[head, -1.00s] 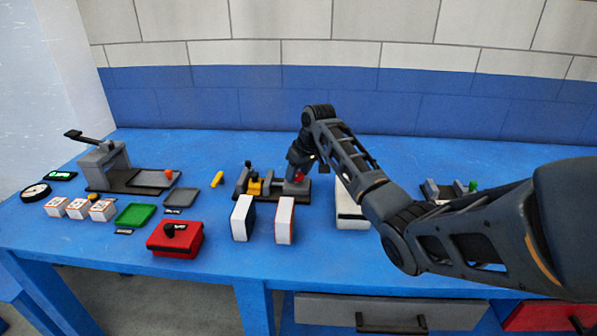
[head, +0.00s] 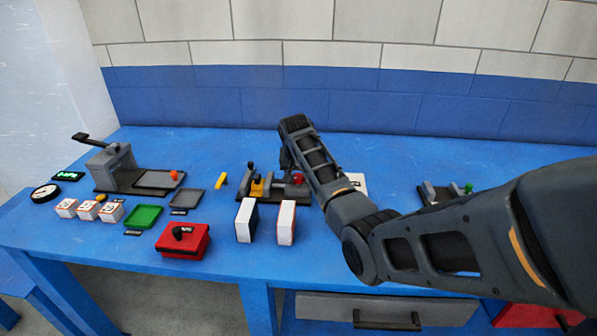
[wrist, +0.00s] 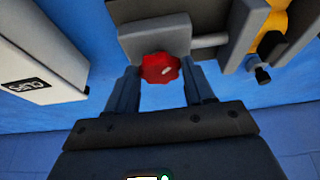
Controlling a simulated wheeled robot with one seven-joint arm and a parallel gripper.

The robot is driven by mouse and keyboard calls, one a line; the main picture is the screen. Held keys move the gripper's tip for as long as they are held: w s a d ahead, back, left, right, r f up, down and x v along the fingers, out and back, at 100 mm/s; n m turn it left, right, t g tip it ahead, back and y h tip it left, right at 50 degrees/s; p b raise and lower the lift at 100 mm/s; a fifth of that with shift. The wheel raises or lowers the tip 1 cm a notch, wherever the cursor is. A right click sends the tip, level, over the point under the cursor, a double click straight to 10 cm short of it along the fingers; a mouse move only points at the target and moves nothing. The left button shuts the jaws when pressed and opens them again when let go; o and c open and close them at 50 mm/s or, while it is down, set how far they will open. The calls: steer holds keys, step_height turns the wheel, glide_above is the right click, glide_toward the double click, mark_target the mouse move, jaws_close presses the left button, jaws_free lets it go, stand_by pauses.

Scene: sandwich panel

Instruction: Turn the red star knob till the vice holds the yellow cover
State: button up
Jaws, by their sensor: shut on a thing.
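The vice (head: 276,196) stands in the middle of the table, with the yellow cover (head: 257,188) at its left part. In the wrist view the yellow cover (wrist: 296,18) shows at the upper right, by the grey jaw (wrist: 238,32); whether it is clamped I cannot tell. The red star knob (head: 298,178) is at the vice's right end. In the wrist view the red star knob (wrist: 160,68) sits between my fingertips. My gripper (wrist: 163,76) is shut on it. In the head view my arm hides most of the gripper.
A white box (head: 357,182) stands right of the vice, close to my arm; it also shows in the wrist view (wrist: 42,55). Two white-faced blocks (head: 286,222) stand in front. A red box (head: 183,240) and green tray (head: 143,216) lie left. The table behind is clear.

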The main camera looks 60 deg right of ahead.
steer(key=m, duration=0.2)
steer(key=m+g, duration=0.1)
steer(key=shift+w+f+m+h+b, duration=0.1)
steer(key=shift+w+m+h+b, duration=0.1)
steer(key=shift+m+h+b, duration=0.15)
steer(key=m+g+b, duration=0.1)
steer(key=m, duration=0.1)
steer(key=m+g+b, duration=0.1)
steer(key=m+b, duration=0.1)
steer(key=shift+w+f+m, duration=0.1)
steer(key=shift+w+m, duration=0.1)
steer(key=shift+m, duration=0.15)
steer(key=m+g+b, duration=0.1)
steer(key=m+b, duration=0.1)
steer(key=m+y+b, duration=0.1)
steer(key=m+b, duration=0.2)
steer(key=shift+w+d+g+y, duration=0.15)
steer(key=shift+g+y, duration=0.1)
steer(key=shift+g, duration=0.15)
steer(key=shift+m+g+b, duration=0.3)
steer(key=shift+m+b, duration=0.6)
steer(key=shift+b, duration=0.05)
steer(key=shift+r, duration=0.25)
steer(key=o, duration=1)
steer(key=shift+y, duration=0.3)
steer(key=shift+o, duration=0.2)
steer(key=v, duration=0.7)
steer(key=shift+r+b, duration=0.3)
steer(key=shift+b, duration=0.05)
